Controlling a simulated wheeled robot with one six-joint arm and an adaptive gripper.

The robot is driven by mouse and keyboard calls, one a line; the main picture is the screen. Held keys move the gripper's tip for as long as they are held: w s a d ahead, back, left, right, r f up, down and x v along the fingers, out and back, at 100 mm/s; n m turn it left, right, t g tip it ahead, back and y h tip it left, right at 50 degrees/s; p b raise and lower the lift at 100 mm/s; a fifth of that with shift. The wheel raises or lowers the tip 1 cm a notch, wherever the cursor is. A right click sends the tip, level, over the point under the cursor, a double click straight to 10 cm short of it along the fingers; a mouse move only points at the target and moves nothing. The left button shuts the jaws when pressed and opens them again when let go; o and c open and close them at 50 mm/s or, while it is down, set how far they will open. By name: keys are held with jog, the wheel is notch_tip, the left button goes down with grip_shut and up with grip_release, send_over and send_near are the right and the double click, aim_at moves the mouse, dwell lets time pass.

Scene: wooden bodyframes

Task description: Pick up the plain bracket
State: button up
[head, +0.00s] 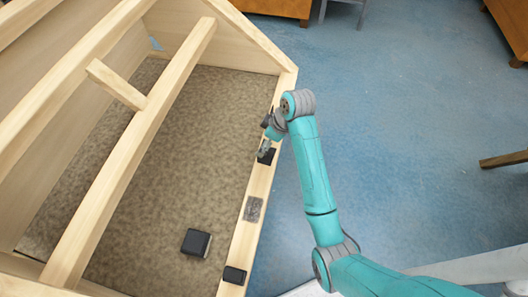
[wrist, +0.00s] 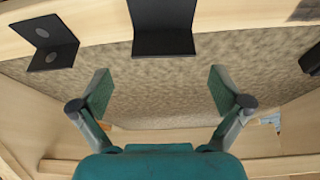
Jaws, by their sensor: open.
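The plain bracket is a black L-shaped piece without visible holes; in the wrist view the plain bracket (wrist: 162,28) sits at top centre on the wooden rail, ahead of the fingertips and roughly midway between them. My gripper (wrist: 161,88) is open and empty, its two green-padded fingers apart and not touching the bracket. In the head view my gripper (head: 265,146) is small and low over the right rail, beside a dark piece (head: 268,157) that appears to be the same bracket, partly hidden. A similar black bracket with round holes (wrist: 47,43) stands to its left in the wrist view.
The rail (head: 240,240) also carries a grey mottled plate (head: 253,208) and a black piece (head: 234,275) nearer me. A black block (head: 196,242) lies on the carpeted floor of the frame. A wooden beam (head: 135,135) crosses left. Blue floor right of the frame is mostly clear.

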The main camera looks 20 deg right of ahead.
aim_at(267, 160)
jog(key=shift+s+x, duration=0.15)
jog(key=shift+x, duration=1)
jog(key=shift+s+x, duration=0.2)
jog(key=shift+x, duration=1)
jog(key=shift+d+f, duration=0.1)
jog(key=shift+d, duration=0.05)
jog(key=c, duration=1.3)
